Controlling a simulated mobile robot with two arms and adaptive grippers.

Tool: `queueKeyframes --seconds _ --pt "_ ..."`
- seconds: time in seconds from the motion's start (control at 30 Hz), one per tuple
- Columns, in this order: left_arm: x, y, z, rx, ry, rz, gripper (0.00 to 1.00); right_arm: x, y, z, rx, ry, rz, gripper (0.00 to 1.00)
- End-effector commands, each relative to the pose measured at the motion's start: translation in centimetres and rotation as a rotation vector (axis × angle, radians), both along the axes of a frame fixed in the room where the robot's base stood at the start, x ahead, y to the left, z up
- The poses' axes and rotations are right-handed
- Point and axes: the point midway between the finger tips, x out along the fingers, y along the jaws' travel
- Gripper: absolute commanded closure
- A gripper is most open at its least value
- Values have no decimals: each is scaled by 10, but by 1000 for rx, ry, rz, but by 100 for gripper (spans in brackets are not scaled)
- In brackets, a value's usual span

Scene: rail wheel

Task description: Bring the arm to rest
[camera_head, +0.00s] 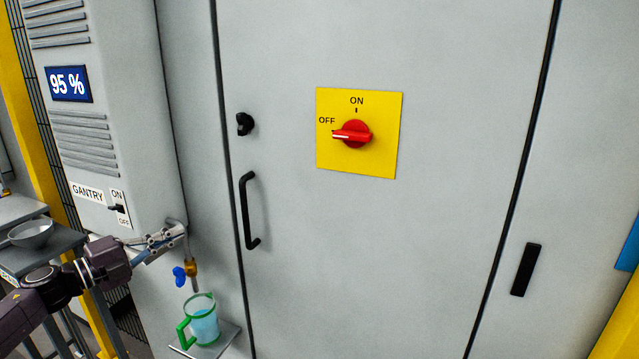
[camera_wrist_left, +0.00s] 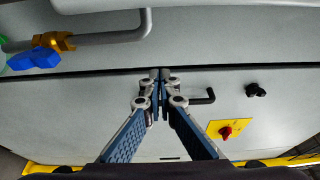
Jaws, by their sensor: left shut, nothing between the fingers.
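My left gripper (camera_head: 178,234) comes in from the lower left in the head view, in front of the cabinet and just above the tap. In the left wrist view its fingertips (camera_wrist_left: 159,76) meet with nothing between them, so it is shut and empty. A red rotary switch (camera_head: 352,134) on a yellow plate (camera_head: 360,166) has its white mark pointing to OFF. The switch also shows in the left wrist view (camera_wrist_left: 225,132). My right gripper is in neither view.
A brass tap (camera_head: 191,268) with a blue handle (camera_head: 179,276) hangs close below the gripper. A green-rimmed jug (camera_head: 205,324) with bluish liquid stands on a small shelf (camera_head: 224,341). A black door handle (camera_head: 246,211) juts out to the right. A bowl (camera_head: 31,233) sits at the left.

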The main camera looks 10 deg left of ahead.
Motion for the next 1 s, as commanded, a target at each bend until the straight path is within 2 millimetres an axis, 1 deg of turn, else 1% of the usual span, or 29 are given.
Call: queueKeyframes --seconds 0.03,0.07,0.17,0.27,0.3,0.37,0.4,0.47,0.5,0.57,0.6,0.67,0.7,0.77,0.8,0.87,0.9,0.97,1.0 --pt "1 -5 -5 -12 5 3 100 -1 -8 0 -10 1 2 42" --pt "2 -9 -10 -23 10 9 100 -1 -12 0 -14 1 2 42" --pt "8 -30 -32 -89 34 48 100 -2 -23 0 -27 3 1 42" --pt "12 -58 -66 -191 83 123 100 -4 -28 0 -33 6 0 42" --pt "12 -70 -80 -238 108 159 100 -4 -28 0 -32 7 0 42" --pt "8 -87 -102 -306 152 217 100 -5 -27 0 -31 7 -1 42" --pt "4 -96 -117 -352 184 257 100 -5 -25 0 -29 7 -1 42" --pt "-5 -110 -138 -417 236 321 100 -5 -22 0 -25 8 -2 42" --pt "-12 -120 -152 -461 274 363 100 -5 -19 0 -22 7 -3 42" --pt "-26 -132 -174 -521 338 429 100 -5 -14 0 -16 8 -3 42" --pt "-37 -140 -188 -562 383 474 100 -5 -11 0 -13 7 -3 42" --pt "-56 -152 -208 -620 454 543 100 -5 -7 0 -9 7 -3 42" --pt "-70 -160 -222 -656 505 591 100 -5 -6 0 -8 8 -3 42" --pt "-94 -171 -240 -708 585 661 100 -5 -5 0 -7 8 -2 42" --pt "-112 -179 -252 -739 639 709 100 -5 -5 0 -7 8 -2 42" --pt "-140 -191 -267 -785 725 779 100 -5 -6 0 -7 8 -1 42" --pt "-160 -198 -277 -812 785 826 100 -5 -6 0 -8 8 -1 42" --pt "-191 -209 -289 -847 872 894 100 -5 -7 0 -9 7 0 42" --pt "-210 -215 -295 -865 926 936 100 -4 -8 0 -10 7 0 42"
